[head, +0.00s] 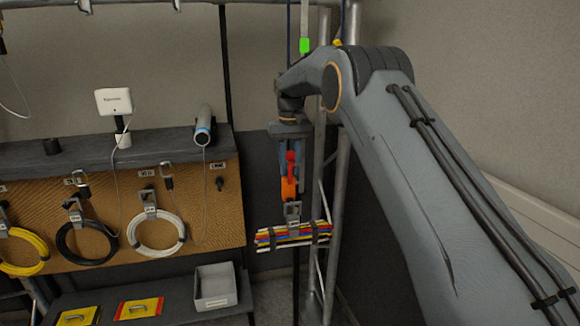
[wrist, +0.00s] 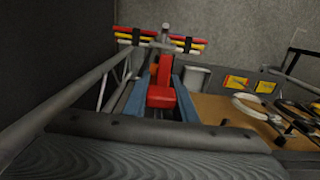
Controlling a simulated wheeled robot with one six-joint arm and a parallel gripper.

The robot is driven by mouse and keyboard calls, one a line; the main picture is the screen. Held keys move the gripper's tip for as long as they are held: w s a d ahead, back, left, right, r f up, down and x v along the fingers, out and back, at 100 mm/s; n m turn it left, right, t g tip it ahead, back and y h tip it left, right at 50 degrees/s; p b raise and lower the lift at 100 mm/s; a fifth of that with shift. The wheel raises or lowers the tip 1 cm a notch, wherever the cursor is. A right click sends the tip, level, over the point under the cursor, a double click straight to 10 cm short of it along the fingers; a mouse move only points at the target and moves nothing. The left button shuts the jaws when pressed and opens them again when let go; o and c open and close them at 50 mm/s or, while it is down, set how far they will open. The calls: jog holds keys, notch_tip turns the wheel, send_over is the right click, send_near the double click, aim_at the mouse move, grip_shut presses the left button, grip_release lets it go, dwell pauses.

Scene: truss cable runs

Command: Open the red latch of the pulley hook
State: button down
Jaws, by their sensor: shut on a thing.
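The red latch (head: 291,160) is in the middle of the head view, on the pulley hook, which has an orange part (head: 289,188) just below the red. In the wrist view the red latch (wrist: 161,97) lies between two blue fingers. My gripper (head: 292,196) points down around the hook and is shut on the red latch; it also shows in the wrist view (wrist: 160,84). A bundle of coloured cables (head: 293,236) hangs under the hook. My fingers partly hide the hook, and I cannot tell whether the latch is open.
A metal truss (head: 337,210) stands close behind and right of the hook. At left are a shelf (head: 75,154) and a pegboard (head: 206,216) with cable coils. A grey bin (head: 216,301) and two yellow-and-red pads (head: 139,308) lie on the lower shelf.

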jog(key=c, duration=1.4)
grip_release()
jog(key=shift+d, duration=0.2)
jog(key=shift+c, duration=0.2)
jog(key=shift+a, duration=0.2)
jog(key=shift+r+b, duration=1.4)
jog(key=shift+r, duration=2.5)
